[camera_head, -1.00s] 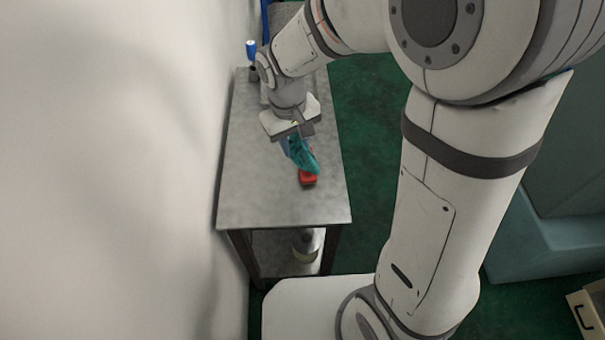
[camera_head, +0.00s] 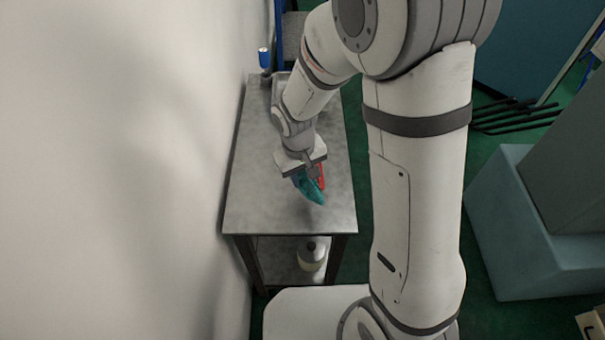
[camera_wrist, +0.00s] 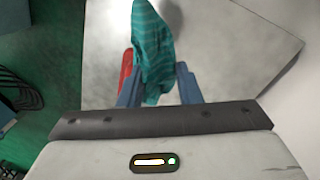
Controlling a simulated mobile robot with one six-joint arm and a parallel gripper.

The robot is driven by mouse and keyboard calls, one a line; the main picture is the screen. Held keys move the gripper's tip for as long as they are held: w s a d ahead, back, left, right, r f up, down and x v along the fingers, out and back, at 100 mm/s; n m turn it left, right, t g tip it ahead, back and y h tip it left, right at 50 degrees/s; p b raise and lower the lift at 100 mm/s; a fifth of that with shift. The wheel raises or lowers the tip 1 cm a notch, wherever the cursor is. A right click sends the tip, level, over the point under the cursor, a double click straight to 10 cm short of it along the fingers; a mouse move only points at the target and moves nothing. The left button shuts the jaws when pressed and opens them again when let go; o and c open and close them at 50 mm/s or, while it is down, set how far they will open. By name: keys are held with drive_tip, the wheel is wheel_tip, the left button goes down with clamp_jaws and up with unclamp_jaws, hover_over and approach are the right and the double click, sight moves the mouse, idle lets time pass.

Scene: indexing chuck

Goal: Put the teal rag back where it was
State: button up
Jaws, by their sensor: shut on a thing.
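The teal rag (camera_head: 309,188) hangs from my gripper (camera_head: 301,175) above the grey metal table (camera_head: 265,207). In the wrist view the striped teal rag (camera_wrist: 152,50) is pinched between the two blue fingers of my gripper (camera_wrist: 157,88). Its far end reaches out over the tabletop. How high it hangs above the table is hard to tell.
A red object (camera_head: 321,177) lies on the table close beside the rag, partly hidden; it also shows in the wrist view (camera_wrist: 126,68). A blue-and-white can (camera_head: 264,58) stands at the table's far end. A bottle (camera_head: 312,252) stands on the lower shelf. The near tabletop is clear.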

drive_tip(key=shift+f+b, duration=0.55)
drive_tip(key=shift+f, duration=0.15)
drive_tip(key=o, duration=1)
drive_tip(key=shift+r, duration=0.1)
drive_tip(key=shift+o, duration=0.2)
drive_tip(key=shift+r+p, duration=0.55)
drive_tip(key=shift+p, duration=0.05)
wheel_tip(320, 180, up, 12)
drive_tip(key=a, duration=0.1)
drive_tip(key=s+d+r+m+t+y, duration=0.1)
drive_tip(key=s+d+r+m, duration=0.3)
drive_tip(key=s+d, duration=0.8)
wheel_tip(320, 180, up, 3)
drive_tip(key=shift+s+d+f+m+t+p, duration=0.15)
drive_tip(key=shift+s+d+m+t+p, duration=0.2)
drive_tip(key=shift+d+t, duration=0.45)
